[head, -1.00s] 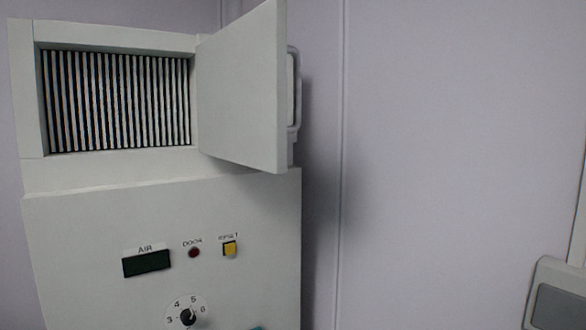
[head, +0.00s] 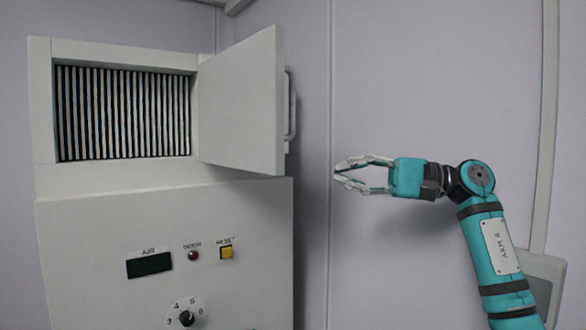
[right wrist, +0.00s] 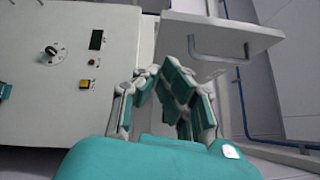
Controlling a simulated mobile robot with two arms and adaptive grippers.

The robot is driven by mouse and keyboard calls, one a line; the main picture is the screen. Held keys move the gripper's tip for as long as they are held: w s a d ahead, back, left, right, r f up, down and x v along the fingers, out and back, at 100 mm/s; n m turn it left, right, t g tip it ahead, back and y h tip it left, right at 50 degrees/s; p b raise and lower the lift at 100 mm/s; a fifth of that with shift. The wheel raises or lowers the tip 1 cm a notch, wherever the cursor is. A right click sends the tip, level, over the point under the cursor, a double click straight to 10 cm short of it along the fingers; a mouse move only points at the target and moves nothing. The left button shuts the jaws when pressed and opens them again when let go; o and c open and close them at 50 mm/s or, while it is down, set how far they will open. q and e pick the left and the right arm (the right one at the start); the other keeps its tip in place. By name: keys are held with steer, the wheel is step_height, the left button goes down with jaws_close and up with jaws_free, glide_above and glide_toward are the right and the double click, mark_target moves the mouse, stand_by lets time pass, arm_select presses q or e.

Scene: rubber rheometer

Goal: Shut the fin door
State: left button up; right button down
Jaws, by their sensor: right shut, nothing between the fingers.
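The fin door (head: 240,100) is a flat pale grey panel at the upper right of the cabinet, hinged at the opening's right side. It stands swung out, leaving the upright metal fins (head: 125,112) in plain sight. Its bar handle (head: 291,105) is on the outer face, at the right. The door (right wrist: 225,30) and handle (right wrist: 220,57) also show beyond the fingers in the right wrist view. My right gripper (head: 338,173) is shut and empty, to the right of the door and slightly below the handle, apart from both. It also shows in the right wrist view (right wrist: 160,70).
The cabinet's front panel (head: 80,260) carries a dark AIR display (head: 149,264), a red DOOR lamp (head: 193,256), a yellow RESET button (head: 226,253) and a numbered dial (head: 186,318). A grey box (head: 542,285) is behind my arm.

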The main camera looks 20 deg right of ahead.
steer(key=w+a+r+n+h+p, duration=0.1)
steer(key=w+a+p, duration=0.1)
steer(key=a, duration=0.6)
steer(key=shift+a+r+n+p, duration=0.3)
steer(key=shift+a+n+p, duration=0.1)
steer(key=shift+p, duration=0.5)
steer(key=shift+s, duration=0.1)
